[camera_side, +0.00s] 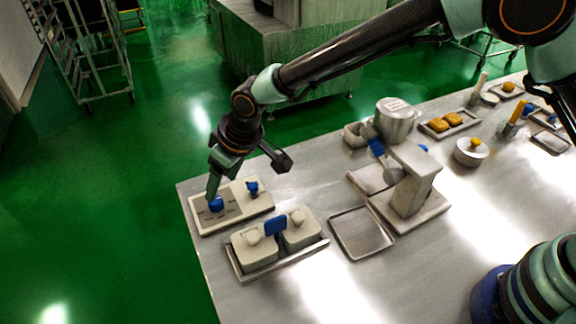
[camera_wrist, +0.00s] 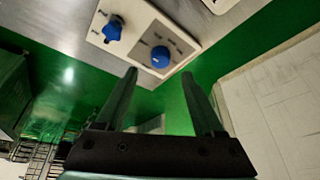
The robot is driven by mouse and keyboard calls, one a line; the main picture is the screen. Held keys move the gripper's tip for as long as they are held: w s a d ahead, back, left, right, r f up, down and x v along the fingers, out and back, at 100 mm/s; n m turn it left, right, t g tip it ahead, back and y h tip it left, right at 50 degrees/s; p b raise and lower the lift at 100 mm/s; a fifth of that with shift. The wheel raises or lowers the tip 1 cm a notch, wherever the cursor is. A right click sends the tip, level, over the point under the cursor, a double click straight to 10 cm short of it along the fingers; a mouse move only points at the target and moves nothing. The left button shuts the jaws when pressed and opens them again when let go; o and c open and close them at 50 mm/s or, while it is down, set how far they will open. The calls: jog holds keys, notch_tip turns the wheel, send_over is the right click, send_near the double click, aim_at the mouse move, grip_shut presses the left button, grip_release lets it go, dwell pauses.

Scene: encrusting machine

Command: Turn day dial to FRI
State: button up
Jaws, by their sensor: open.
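A pale panel (camera_side: 237,213) at the table's near-left corner carries two blue knobs. The round blue dial (camera_side: 216,203) has small dark labels around it, too small to read; it also shows in the wrist view (camera_wrist: 160,57). The other blue knob (camera_side: 252,188) is lever-shaped and stands beside it, also in the wrist view (camera_wrist: 113,28). My gripper (camera_side: 246,178) is open above the panel. In the wrist view, the round dial appears just beyond and between the two fingertips (camera_wrist: 159,75). One finger appears close to the dial in the side view; contact cannot be told.
A tray with two pale containers (camera_side: 254,251) and a blue piece (camera_side: 276,226) stands in front of the panel. An empty metal tray (camera_side: 361,233) and a pale machine (camera_side: 412,190) stand to the right. The table edge is close on the left.

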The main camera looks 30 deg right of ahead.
aim_at(216, 200)
jog(key=x, duration=0.6)
jog(key=shift+w+a+f, duration=0.1)
jog(key=shift+f, duration=0.2)
grip_shut()
